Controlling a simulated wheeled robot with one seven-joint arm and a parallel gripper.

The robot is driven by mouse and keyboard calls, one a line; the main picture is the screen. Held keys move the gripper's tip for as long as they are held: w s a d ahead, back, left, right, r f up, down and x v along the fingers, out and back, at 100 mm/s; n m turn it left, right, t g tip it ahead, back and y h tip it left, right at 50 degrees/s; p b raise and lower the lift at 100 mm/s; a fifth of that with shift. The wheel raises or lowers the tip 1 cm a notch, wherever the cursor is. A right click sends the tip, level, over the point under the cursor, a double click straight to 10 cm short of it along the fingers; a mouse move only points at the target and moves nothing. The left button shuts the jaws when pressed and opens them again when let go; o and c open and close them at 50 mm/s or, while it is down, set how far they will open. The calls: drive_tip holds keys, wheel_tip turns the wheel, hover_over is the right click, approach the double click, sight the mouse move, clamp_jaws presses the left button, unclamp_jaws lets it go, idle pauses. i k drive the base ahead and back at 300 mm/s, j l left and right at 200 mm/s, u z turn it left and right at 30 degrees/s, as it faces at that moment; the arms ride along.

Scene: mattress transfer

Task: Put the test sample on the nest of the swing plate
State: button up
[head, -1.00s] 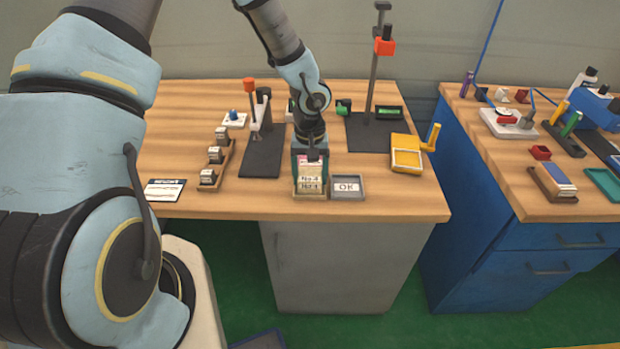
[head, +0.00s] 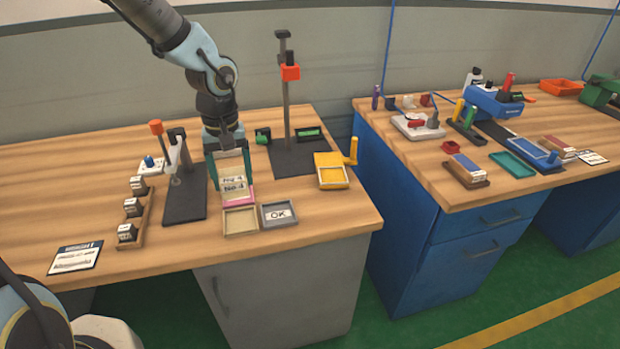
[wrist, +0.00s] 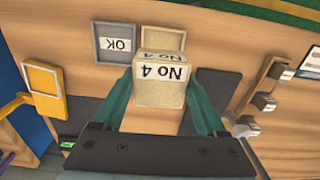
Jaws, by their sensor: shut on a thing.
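The test sample (head: 234,187), a pale cream block marked "No 4" with a pink layer at its lower edge, is held between the green fingers of my gripper (head: 228,176). In the wrist view the sample (wrist: 160,92) sits between both fingers, its label upside down. It appears raised above the bench, behind the empty beige tray (head: 241,233). A yellow plate (head: 331,184) with a raised rim and an upright yellow handle, which looks like the swing plate with its nest, stands to the right. It also shows in the wrist view (wrist: 42,104), at left, empty.
A grey tray marked "OK" (head: 266,222) adjoins the beige tray. A tall stand (head: 287,110) with a red block rises behind, between sample and yellow plate. A dark clamp fixture (head: 184,200) and a wooden rack of small blocks (head: 136,243) stand left.

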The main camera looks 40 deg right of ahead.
sight(332, 176)
drive_tip(key=k+l+u, duration=0.1)
drive_tip(key=l, duration=0.35)
drive_tip(key=k+l+u, duration=0.15)
drive_tip(key=l, duration=0.3)
drive_tip(key=k+l+u, duration=0.1)
drive_tip(key=l, duration=0.3)
drive_tip(key=k+l+u, duration=0.1)
drive_tip(key=k+l, duration=0.2)
drive_tip(key=k+l+u, duration=0.15)
drive_tip(key=l, duration=0.35)
drive_tip(key=k, duration=0.05)
